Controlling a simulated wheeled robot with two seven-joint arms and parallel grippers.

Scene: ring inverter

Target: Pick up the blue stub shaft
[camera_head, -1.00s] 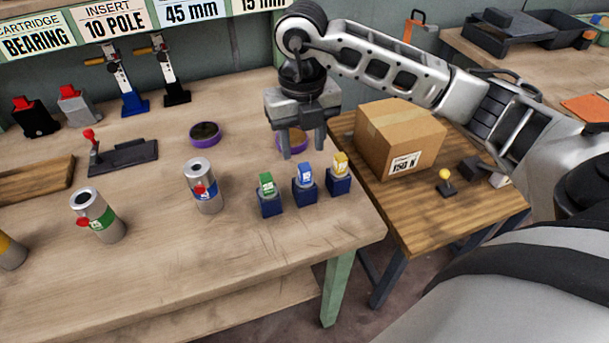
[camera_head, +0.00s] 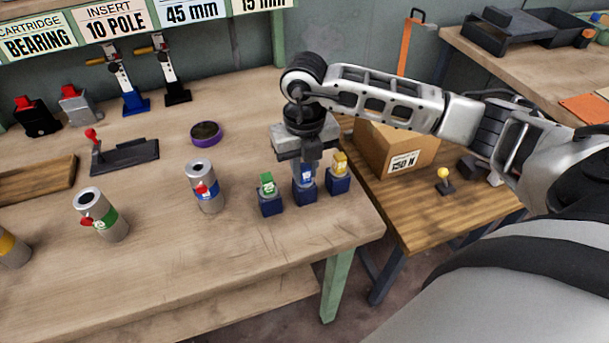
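The blue stub shaft (camera_head: 306,175) is the middle one of three small tagged pieces, and it stands upright in a dark blue holder (camera_head: 305,196) near the right end of the bench. My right gripper (camera_head: 305,166) points down directly over it, its fingers at the top of the shaft and partly hiding it. I cannot tell whether the fingers touch the shaft or are closed on it. My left gripper is not in view.
A green-tagged piece (camera_head: 266,184) stands close on the left and a yellow-tagged piece (camera_head: 340,163) close on the right. A silver cylinder with a blue band (camera_head: 204,189) stands farther left. A cardboard box (camera_head: 398,150) sits on the side table behind the arm.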

